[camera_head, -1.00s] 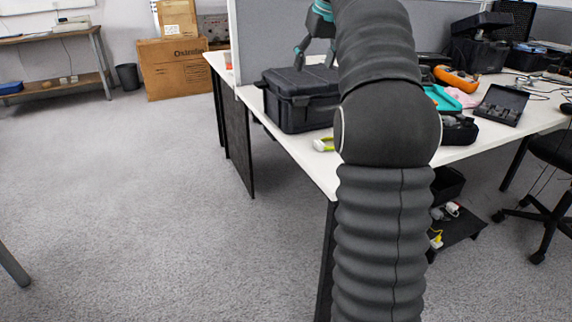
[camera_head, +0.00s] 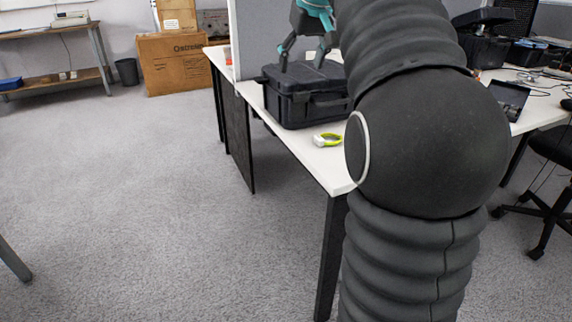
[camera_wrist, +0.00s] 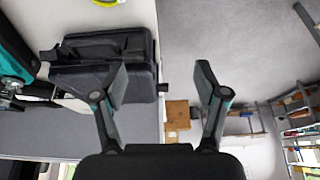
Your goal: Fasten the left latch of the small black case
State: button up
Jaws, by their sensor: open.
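The small black case (camera_head: 312,104) stands closed near the left edge of the white table, with its carry handle on the near side. A small dark tab (camera_head: 261,80) sticks out at its left end; I cannot tell if it is the left latch. My gripper (camera_head: 302,60) is open, fingers pointing down, above or behind the case lid. In the wrist view my gripper (camera_wrist: 161,80) is open and empty. The case (camera_wrist: 88,83) shows there partly behind one finger, while the other finger is clear of it. The state of the latches is too small to tell.
A yellow-green and white tool (camera_head: 327,139) lies on the table (camera_head: 322,166) in front of the case. A grey partition (camera_head: 262,45) rises behind. An open black case (camera_head: 482,38) and a small open box (camera_head: 505,101) are further right. My arm hides the table's middle.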

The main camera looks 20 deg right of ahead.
jog(key=s+a+f, duration=0.5)
jog(key=s+f, duration=0.1)
jog(key=s, duration=0.2)
jog(key=s+a+f, duration=0.5)
jog(key=s+f, duration=0.2)
jog(key=s, duration=0.2)
jog(key=shift+a+t, duration=0.3)
jog(key=shift+w, duration=0.1)
jog(key=s+a+f, duration=0.2)
jog(key=s+f, duration=0.8)
jog(key=f, duration=0.2)
jog(key=shift+a+f, duration=0.15)
jog(key=shift+a, duration=0.15)
dwell(0.8)
dwell(0.5)
